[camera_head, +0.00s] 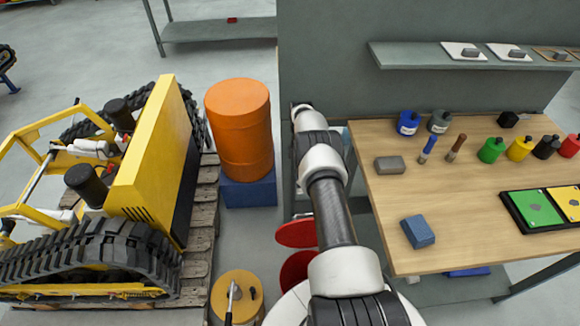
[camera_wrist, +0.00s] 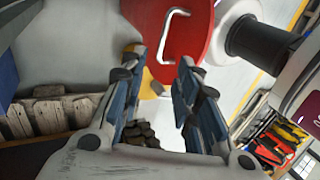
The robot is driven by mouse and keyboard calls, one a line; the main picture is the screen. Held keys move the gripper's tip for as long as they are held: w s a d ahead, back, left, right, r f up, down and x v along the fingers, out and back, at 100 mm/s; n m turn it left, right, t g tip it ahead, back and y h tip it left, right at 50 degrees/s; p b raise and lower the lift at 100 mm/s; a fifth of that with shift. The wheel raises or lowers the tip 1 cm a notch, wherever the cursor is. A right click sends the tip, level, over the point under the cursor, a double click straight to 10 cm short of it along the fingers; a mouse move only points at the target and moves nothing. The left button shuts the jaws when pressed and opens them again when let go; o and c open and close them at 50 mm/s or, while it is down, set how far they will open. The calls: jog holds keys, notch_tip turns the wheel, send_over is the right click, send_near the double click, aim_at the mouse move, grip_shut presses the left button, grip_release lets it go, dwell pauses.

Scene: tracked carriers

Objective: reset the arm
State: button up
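My arm (camera_head: 331,210) reaches forward from the bottom middle of the head view, past the left end of the workbench. My gripper's fingers do not show in the head view. In the wrist view my gripper (camera_wrist: 158,65) has its two blue and black fingers apart, with nothing held between them. Beyond the fingertips is a red panel with a pale handle (camera_wrist: 186,30), apart from the fingers as far as I can tell.
The wooden workbench (camera_head: 400,240) on the right holds bottles, a grey block, a blue block and a tray. An orange barrel (camera_head: 240,130) and a yellow tracked carrier (camera_head: 150,150) stand left of the arm. A grey wall shelf (camera_head: 420,57) is behind the bench.

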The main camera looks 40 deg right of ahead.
jog(key=w+a+r+m+t+h, duration=0.15)
jog(key=a+r, duration=0.25)
jog(key=r, duration=0.7)
jog(key=a+r+m+t, duration=0.15)
jog(key=a+r, duration=0.35)
jog(key=r, duration=0.6)
jog(key=w+a+r+m+t+h, duration=0.15)
jog(key=a+r, duration=0.25)
jog(key=r, duration=0.8)
jog(key=s+a+r+m+t, duration=0.2)
jog(key=s+a+r+m, duration=0.2)
jog(key=s+a+r, duration=0.75)
jog(key=s+a+f+m+t, duration=0.1)
jog(key=s+a+f, duration=0.1)
jog(key=s, duration=0.6)
jog(key=s+a+f+m+t, duration=0.1)
jog(key=s+a+f+m, duration=0.1)
jog(key=s, duration=0.6)
jog(key=shift+s+f+t, duration=0.3)
jog(key=shift+f+t, duration=0.05)
